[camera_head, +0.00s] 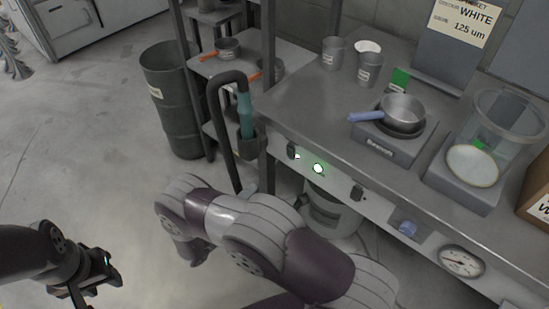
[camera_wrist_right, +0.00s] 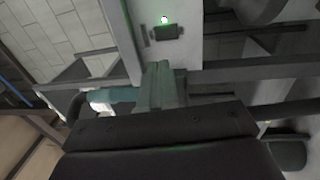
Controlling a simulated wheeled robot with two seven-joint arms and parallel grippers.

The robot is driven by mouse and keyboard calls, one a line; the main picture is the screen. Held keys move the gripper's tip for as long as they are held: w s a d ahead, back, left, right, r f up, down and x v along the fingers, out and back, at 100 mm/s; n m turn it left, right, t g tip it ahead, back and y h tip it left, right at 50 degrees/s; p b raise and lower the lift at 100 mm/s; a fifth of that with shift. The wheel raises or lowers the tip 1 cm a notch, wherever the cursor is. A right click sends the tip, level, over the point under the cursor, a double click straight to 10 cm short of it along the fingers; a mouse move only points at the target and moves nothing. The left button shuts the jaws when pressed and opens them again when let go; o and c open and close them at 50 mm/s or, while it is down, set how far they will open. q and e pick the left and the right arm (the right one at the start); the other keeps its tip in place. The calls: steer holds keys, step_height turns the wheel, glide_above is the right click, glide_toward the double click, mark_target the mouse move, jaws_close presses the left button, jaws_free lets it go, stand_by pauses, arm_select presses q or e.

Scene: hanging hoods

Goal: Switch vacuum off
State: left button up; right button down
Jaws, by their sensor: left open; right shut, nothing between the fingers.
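A lit green lamp (camera_head: 318,168) glows on the bench's front panel (camera_head: 335,180), with a small dark switch (camera_head: 292,151) to its left and another (camera_head: 357,192) to its right. A black hose with a teal handle (camera_head: 246,115) hangs at the bench's left end. In the right wrist view, my right gripper (camera_wrist_right: 159,70) is shut and empty, pointing toward a dark switch (camera_wrist_right: 167,32) beside a glowing lamp (camera_wrist_right: 165,19); a gap shows between them. My right gripper is not clear in the head view. My left gripper (camera_head: 98,284) is open, low at left, away from the bench.
A metal canister (camera_head: 332,215) stands under the bench, partly behind my right arm. A blue knob (camera_head: 408,229) and a gauge (camera_head: 461,262) are further right on the panel. A grey bin (camera_head: 172,100) stands left of the bench. Floor at left is clear.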

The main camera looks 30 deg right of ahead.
mark_target(290, 151)
steer(key=shift+w, duration=0.1)
steer(key=x, duration=1.3)
steer(key=shift+w+d, duration=0.15)
steer(key=shift+d, duration=0.15)
steer(key=shift+w+d, duration=0.1)
steer(key=shift+d+r, duration=0.2)
steer(key=shift+p, duration=0.3)
